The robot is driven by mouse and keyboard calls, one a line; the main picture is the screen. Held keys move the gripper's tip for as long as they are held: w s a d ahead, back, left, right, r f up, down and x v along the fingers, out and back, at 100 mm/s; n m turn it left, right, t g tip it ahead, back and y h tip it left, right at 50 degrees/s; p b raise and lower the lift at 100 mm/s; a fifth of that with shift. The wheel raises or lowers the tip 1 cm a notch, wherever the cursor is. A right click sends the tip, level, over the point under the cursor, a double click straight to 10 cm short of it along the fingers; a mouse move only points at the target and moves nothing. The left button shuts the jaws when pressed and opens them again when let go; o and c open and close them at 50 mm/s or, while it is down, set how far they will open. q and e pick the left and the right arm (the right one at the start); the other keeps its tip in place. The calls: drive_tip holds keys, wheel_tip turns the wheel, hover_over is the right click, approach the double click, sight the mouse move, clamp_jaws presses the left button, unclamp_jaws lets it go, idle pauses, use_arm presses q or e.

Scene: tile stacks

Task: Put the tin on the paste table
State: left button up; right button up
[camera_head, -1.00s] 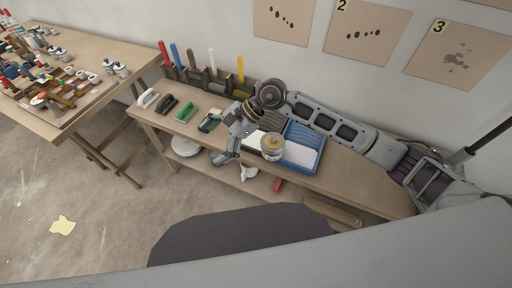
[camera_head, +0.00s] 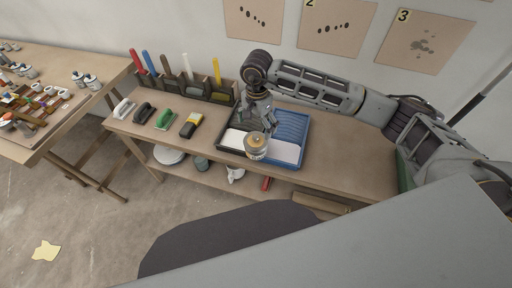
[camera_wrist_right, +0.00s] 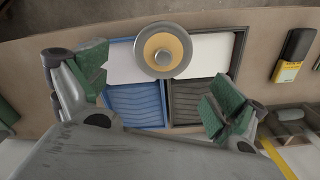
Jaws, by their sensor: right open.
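The tin (camera_head: 256,146), a round pale can with a golden lid, stands upright at the front edge of the paint trays. It also shows in the right wrist view (camera_wrist_right: 163,50), with its lid facing the camera. My right gripper (camera_head: 260,117) is open just behind and above it. In the right wrist view its green-padded fingers (camera_wrist_right: 158,88) are spread wide, with the tin beyond them and nothing held. The paste table is probably the trestle-legged table (camera_head: 92,98) at the left. My left gripper is not in view.
The workbench (camera_head: 335,155) carries a blue tray (camera_head: 307,126), a dark tray (camera_head: 222,141) and several brushes and handled tools. A rack (camera_head: 222,93) of upright tools stands behind. The left table holds several pots and a cluttered board; its near right part is bare.

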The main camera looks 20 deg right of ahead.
sight(256, 137)
wheel_tip(256, 137, down, 8)
drive_tip(key=shift+p, duration=0.3)
drive_tip(key=shift+f, duration=0.35)
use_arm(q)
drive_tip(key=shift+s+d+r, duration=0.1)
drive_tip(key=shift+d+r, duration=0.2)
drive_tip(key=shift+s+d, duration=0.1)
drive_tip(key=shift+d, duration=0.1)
use_arm(e)
drive_tip(key=shift+a+f, duration=0.1)
drive_tip(key=shift+f, duration=0.1)
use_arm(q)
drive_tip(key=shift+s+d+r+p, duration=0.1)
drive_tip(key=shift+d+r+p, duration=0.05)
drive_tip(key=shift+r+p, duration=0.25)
use_arm(e)
drive_tip(key=shift+w+f, duration=0.15)
drive_tip(key=shift+f, duration=2.25)
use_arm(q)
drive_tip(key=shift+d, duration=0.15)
